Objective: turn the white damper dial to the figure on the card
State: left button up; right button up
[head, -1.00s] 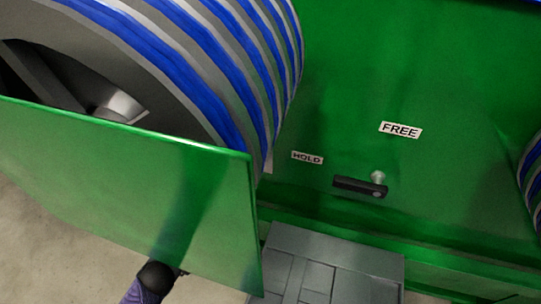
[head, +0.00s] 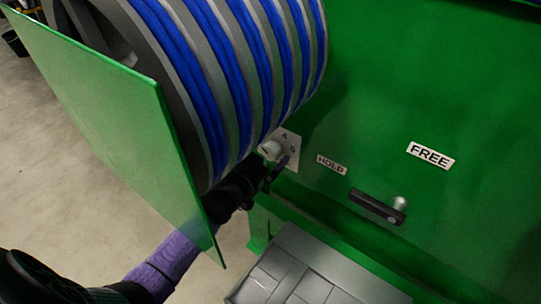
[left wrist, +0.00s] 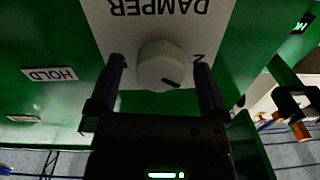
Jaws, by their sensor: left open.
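The white damper dial (head: 271,149) sits on a white plate (head: 291,150) on the green panel, partly behind the cable drum. In the left wrist view the dial (left wrist: 163,64) shows a short black mark at its lower right. The plate (left wrist: 215,20) there reads DAMPER upside down, with a figure like a 2 to the right of the dial; other figures are hidden or unclear. My left gripper (left wrist: 160,72) is open, its fingers on either side of the dial with gaps visible. It also shows in the head view (head: 272,174), just below the dial. I see no separate figure card.
The drum (head: 225,80) with blue cable stands close above-left of my left gripper. A green side plate (head: 110,120) stands in front of my arm. HOLD (head: 331,164) and FREE (head: 430,156) labels and a black lever (head: 377,206) are to the right. A grey box (head: 300,270) lies below.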

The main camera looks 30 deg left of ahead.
pick_arm(q)
jog(key=shift+w, duration=0.3)
pick_arm(e)
jog(key=shift+d, duration=0.25)
pick_arm(q)
jog(key=c, duration=1.3)
pick_arm(e)
jog(key=shift+a, duration=0.25)
